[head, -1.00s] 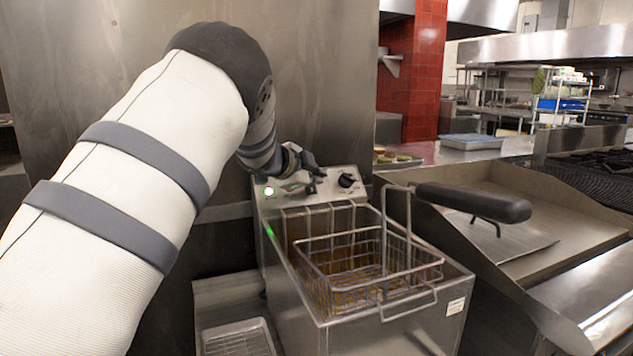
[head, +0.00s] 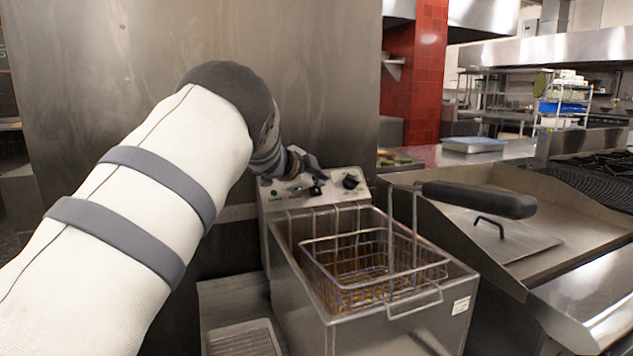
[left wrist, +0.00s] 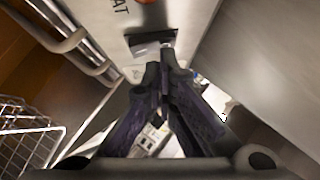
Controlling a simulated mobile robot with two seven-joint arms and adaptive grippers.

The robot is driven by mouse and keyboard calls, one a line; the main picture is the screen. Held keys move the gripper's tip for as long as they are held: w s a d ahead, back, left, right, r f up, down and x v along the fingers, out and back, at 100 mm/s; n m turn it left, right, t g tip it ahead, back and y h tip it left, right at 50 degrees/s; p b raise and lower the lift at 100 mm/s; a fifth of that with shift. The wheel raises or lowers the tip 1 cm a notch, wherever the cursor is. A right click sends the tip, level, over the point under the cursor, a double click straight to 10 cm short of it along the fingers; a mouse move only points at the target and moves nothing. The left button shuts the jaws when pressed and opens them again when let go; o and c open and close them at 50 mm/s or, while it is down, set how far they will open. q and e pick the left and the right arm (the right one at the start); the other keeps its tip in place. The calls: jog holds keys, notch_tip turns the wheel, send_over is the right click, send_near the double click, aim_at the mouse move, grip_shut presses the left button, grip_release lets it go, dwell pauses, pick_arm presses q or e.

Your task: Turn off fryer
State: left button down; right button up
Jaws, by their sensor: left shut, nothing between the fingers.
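The steel fryer (head: 300,262) stands in the middle of the head view, with a sloped control panel (head: 335,180) at its back. A black knob (head: 350,182) is at the panel's right. A small indicator light (head: 273,190) at its left is dark green and unlit. My left gripper (head: 320,176) is at the panel, left of the knob. In the left wrist view its fingers (left wrist: 166,58) are shut and empty, with the tips at a dark switch (left wrist: 150,40) on the panel. I cannot tell if they touch it. My right gripper is not in view.
A wire basket (head: 372,270) with a black handle (head: 480,198) sits in the fryer and rises to the right of the panel. A flat griddle (head: 575,205) stands to the right. A steel wall (head: 310,80) is close behind the fryer.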

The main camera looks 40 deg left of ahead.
pick_arm(q)
jog(key=shift+s+r, duration=0.25)
jog(key=shift+r, duration=0.7)
jog(key=shift+w+p, duration=0.1)
jog(key=shift+p, duration=0.2)
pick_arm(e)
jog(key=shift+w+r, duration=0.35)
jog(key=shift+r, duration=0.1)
pick_arm(q)
jog(key=shift+r, duration=0.15)
jog(key=s+d+r+p, duration=0.1)
jog(key=s+d+r, duration=0.2)
jog(key=s+r, duration=0.5)
jog(key=shift+s, duration=0.75)
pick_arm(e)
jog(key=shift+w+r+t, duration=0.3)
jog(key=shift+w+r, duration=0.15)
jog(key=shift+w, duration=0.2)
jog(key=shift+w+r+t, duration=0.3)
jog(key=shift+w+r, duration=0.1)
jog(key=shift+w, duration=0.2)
